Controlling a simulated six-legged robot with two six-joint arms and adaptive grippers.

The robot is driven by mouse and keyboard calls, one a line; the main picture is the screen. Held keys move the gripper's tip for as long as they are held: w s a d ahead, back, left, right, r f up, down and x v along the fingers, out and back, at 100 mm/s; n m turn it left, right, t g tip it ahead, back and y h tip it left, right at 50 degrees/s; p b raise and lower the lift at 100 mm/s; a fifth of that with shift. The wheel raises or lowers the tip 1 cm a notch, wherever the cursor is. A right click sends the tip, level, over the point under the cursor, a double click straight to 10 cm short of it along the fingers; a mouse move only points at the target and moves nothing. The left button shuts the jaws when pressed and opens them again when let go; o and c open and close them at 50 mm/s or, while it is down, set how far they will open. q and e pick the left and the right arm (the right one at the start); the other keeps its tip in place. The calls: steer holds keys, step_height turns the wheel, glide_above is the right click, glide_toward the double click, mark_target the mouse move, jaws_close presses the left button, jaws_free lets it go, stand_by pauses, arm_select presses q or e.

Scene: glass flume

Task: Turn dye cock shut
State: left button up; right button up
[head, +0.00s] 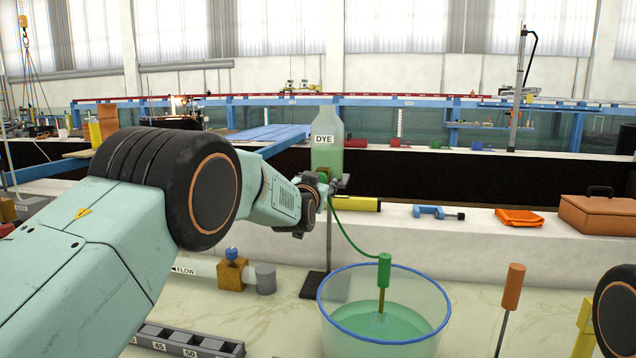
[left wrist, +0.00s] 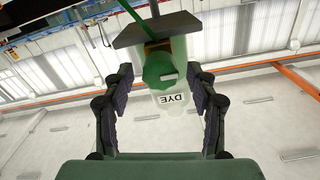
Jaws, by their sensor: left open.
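The dye bottle (head: 327,148), labelled DYE and holding green liquid, stands on a stand behind my left gripper (head: 318,187). The green dye cock knob (left wrist: 158,70) is at the bottle's outlet, with a pale mark on its face. In the left wrist view my left gripper (left wrist: 160,82) is open, with one dark finger pad on each side of the knob. Gaps show between the pads and the knob, so they appear not to touch it. In the head view my wrist partly hides the cock. My right gripper is not in view.
A green tube (head: 352,238) runs from the cock to a green-handled rod in a blue-rimmed bowl (head: 350,333) of green liquid. An orange-handled tool (head: 513,287) stands at right. A blue clamp (head: 430,212), orange cloth (head: 519,218) and brown case (head: 597,216) lie on the ledge.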

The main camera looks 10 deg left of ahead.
arm_select(q)
steer(key=shift+w, duration=0.1)
steer(key=shift+s+r, duration=0.2)
steer(key=shift+s, duration=0.1)
steer(key=shift+c, duration=1.3)
steer(key=shift+w+f, duration=0.15)
steer(key=c, duration=0.9)
